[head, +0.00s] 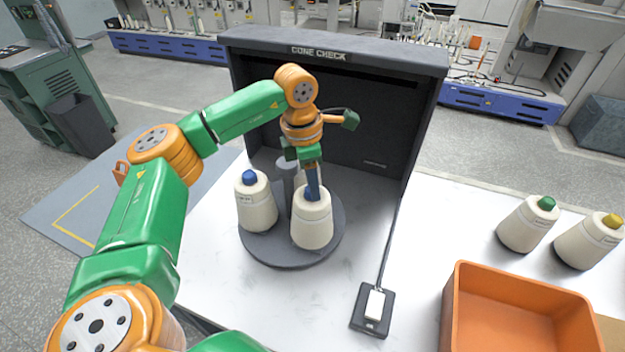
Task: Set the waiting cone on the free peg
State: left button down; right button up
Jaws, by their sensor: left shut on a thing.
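My left gripper (311,182) points down and is shut on the blue top of a cream cone (312,222). This cone is at the front right of the dark round turntable (272,254). I cannot tell whether its base rests on the turntable or hangs just above it. A second cream cone with a blue top (257,204) stands upright at the turntable's left. A dark grey post (287,168) rises behind and between them. A pale shape beside it is mostly hidden by my gripper. I cannot make out a free peg. My right gripper is not in view.
A switch box (372,325) with a cable lies in front. At right stand a green-topped cone (526,228), a yellow-topped cone (587,244) and an orange bin (452,310). The white table (420,235) between is clear.

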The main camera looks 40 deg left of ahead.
pick_arm(q)
jog(key=shift+f+b, duration=0.4)
jog(key=shift+f, duration=0.15)
jog(key=shift+c, duration=2)
grip_release()
jog(key=shift+r, duration=0.1)
jog(key=r, duration=0.2)
jog(key=r+b, duration=0.1)
jog(key=r, duration=0.4)
jog(key=shift+s+a+b, duration=0.25)
jog(key=shift+s+b, duration=0.05)
jog(key=shift+s, duration=0.1)
jog(key=shift+f, duration=0.1)
